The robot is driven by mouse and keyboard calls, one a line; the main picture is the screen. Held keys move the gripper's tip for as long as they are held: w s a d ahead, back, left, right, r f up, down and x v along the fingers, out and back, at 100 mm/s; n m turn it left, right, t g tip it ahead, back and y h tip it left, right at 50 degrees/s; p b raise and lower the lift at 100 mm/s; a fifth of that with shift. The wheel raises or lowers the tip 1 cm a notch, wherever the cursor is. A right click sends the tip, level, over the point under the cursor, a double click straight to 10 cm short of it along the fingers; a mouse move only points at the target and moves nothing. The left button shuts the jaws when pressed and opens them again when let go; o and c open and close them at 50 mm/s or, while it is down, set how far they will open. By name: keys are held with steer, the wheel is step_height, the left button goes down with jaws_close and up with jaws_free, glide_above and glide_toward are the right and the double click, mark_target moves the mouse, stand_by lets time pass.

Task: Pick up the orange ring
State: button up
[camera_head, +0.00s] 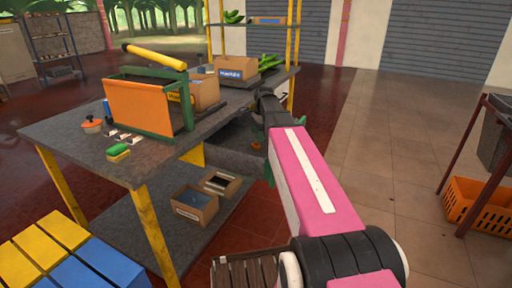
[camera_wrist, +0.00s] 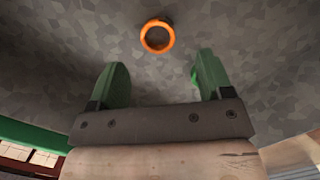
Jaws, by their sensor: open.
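The orange ring (camera_wrist: 157,37) is in the upper middle of the wrist view, against a mottled grey surface. Its open middle shows grey. My gripper (camera_wrist: 160,63) has two green fingers spread wide, with nothing between them. The ring lies beyond the fingertips, roughly midway between them and apart from both. In the head view a small orange spot (camera_head: 256,145) shows in the grey basin beside the table, close to my arm's end; it looks like the ring, but is too small to be sure. My pink arm partly hides the gripper there.
A grey table (camera_head: 60,130) at left holds an orange panel in a green frame (camera_head: 150,105), cardboard boxes (camera_head: 236,68) and a green-topped brush-like thing (camera_head: 118,152). Open boxes (camera_head: 195,205) stand on its lower shelf. An orange crate (camera_head: 480,208) is at far right. The tiled floor between is clear.

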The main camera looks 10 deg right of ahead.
steer(key=shift+s+a+f, duration=0.1)
steer(key=shift+a+f, duration=0.15)
steer(key=shift+f, duration=1.1)
steer(key=shift+s+a+f, duration=0.1)
steer(key=shift+a+f, duration=0.1)
steer(key=shift+f, duration=1.1)
steer(key=c, duration=1)
